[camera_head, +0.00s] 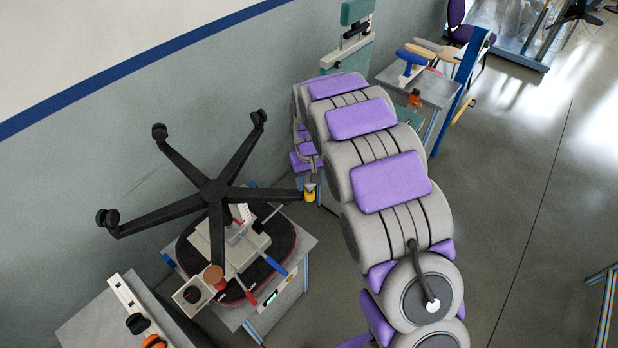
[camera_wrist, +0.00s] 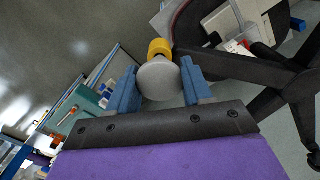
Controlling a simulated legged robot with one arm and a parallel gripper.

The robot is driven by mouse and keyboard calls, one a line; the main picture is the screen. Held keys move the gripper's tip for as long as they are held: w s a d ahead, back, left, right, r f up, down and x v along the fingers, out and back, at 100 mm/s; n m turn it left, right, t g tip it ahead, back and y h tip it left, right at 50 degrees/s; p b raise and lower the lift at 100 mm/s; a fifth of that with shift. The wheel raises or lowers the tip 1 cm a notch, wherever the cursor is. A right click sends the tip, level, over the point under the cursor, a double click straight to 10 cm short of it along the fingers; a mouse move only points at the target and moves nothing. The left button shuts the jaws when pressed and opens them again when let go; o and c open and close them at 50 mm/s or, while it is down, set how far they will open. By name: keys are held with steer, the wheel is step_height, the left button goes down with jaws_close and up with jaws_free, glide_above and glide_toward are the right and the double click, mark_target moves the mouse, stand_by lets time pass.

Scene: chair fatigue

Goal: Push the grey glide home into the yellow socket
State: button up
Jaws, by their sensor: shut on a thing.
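The black five-legged chair base (camera_head: 215,192) stands upturned over the bench at left. The yellow socket (camera_head: 310,195) is at the end of its right-pointing leg. In the wrist view the yellow socket (camera_wrist: 160,46) shows just beyond the round grey glide (camera_wrist: 160,80). My gripper (camera_wrist: 160,84) has its blue fingers shut on the glide, one on each side. The glide lines up with the socket and overlaps it in this view; whether it touches or how deep it sits is hidden. In the head view my gripper (camera_head: 311,182) is right above the socket, and the glide cannot be made out.
Other leg ends carry black casters (camera_head: 108,218). A bench (camera_head: 290,300) under the base holds a dark red-edged pad, a clamp fixture and tools. A second bench (camera_head: 90,320) is at lower left. A grey table (camera_head: 425,88) with tools stands behind my arm. Open floor (camera_head: 540,190) lies at right.

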steer(key=shift+f, duration=0.9)
steer(key=o, duration=1)
steer(key=shift+o, duration=0.2)
step_height(320, 180, up, 17)
steer(key=shift+a+r, duration=0.1)
